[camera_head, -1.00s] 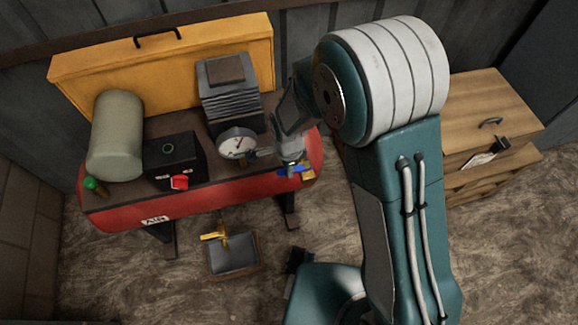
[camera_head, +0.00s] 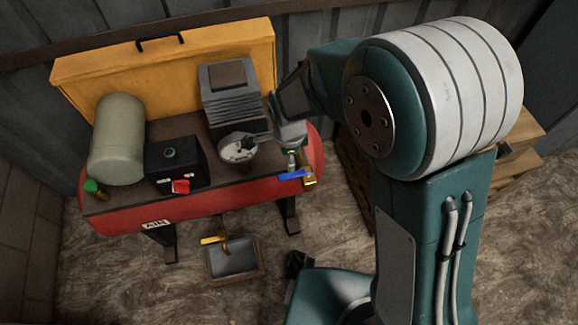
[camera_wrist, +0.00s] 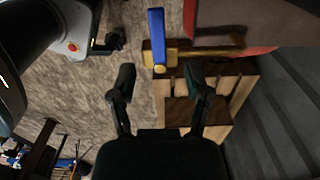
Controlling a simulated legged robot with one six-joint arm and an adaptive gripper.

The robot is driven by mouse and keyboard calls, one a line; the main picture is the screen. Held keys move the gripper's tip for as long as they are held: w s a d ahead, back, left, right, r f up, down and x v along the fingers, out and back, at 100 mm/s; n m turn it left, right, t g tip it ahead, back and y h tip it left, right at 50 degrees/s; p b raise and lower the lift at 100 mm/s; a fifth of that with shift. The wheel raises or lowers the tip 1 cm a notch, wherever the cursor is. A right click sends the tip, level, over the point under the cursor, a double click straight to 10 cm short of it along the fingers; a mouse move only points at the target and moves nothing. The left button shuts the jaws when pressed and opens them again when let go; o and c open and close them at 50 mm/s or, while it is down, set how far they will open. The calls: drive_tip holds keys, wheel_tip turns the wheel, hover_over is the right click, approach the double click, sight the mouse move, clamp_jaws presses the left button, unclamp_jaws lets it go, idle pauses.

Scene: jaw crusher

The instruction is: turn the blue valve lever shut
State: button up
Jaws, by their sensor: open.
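The blue valve lever (camera_head: 292,175) sticks out to the left of a brass valve (camera_head: 310,181) at the right front end of the red air tank. In the wrist view the blue lever (camera_wrist: 157,35) points up from the brass body (camera_wrist: 200,52). My gripper (camera_wrist: 161,82) is open and empty, with its two dark fingers apart. In that view the lever and valve lie beyond the fingertips, between their lines. No contact shows. In the head view my wrist hangs just above the lever, and the fingertips are hard to make out.
The red tank (camera_head: 195,208) carries a gauge (camera_head: 237,149), partly covered by my wrist, a black box with a red knob (camera_head: 181,186) and a grey-green cylinder (camera_head: 118,140). A tray (camera_head: 233,258) with a yellow-handled part lies on the floor below. Wooden drawers (camera_wrist: 225,90) stand nearby.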

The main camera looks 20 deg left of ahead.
wheel_tip(320, 180, up, 4)
drive_tip(key=shift+a+r, duration=0.1)
drive_tip(key=shift+r, duration=0.15)
idle(0.4)
drive_tip(key=d+r+n+t+y, duration=0.1)
drive_tip(key=d+r+n+t, duration=0.35)
drive_tip(key=d+r, duration=1.1)
drive_tip(key=s+d+r+n+t+h, duration=0.1)
drive_tip(key=s+d+r+n, duration=0.3)
drive_tip(key=s+d+n, duration=0.3)
drive_tip(key=s+d, duration=0.3)
drive_tip(key=d, duration=0.2)
drive_tip(key=shift+s+d, duration=0.25)
drive_tip(key=shift+d, duration=0.15)
drive_tip(key=shift+a+n, duration=0.15)
drive_tip(key=shift+n, duration=0.1)
